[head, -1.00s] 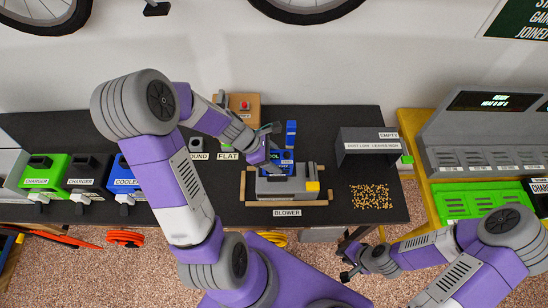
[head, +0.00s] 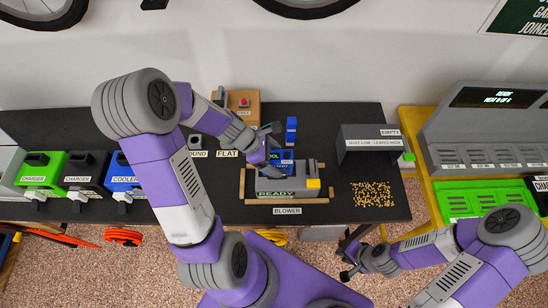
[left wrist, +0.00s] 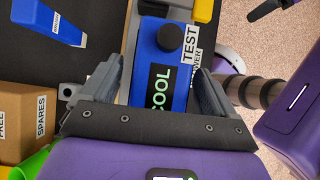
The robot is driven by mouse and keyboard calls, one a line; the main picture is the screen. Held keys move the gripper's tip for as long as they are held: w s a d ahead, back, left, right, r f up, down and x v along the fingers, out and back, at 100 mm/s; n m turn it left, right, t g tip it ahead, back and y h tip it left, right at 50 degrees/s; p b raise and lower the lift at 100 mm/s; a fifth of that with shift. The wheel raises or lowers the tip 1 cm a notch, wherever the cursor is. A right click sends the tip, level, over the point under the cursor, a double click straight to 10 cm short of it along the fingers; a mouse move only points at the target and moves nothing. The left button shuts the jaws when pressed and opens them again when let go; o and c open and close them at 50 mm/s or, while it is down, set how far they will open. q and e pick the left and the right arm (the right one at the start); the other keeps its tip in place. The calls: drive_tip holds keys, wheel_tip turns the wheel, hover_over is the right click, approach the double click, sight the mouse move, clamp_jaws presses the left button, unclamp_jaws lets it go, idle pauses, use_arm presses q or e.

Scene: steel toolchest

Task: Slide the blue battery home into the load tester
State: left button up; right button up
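The blue battery (head: 283,170), with a COOL screen, sits at a grey device (head: 300,188) with a yellow end on a wooden frame, behind a BLOWER label. READY shows on that device's front. In the left wrist view the battery (left wrist: 158,45) lies between the fingers of my left gripper (left wrist: 158,78). A narrow gap shows at the left finger, so the gripper looks open around it. The battery's lower end is hidden. No label that I can read names a load tester; a TEST tag (left wrist: 189,44) is beside the battery. My right gripper (head: 347,268) is open and empty off the bench's front edge.
A console (head: 490,130) stands on the yellow bench.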

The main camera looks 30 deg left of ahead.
use_arm(q)
drive_tip(key=p+v, duration=0.2)
drive_tip(key=v, duration=0.5)
drive_tip(key=shift+r, duration=0.25)
drive_tip(key=shift+a, duration=0.15)
idle(0.7)
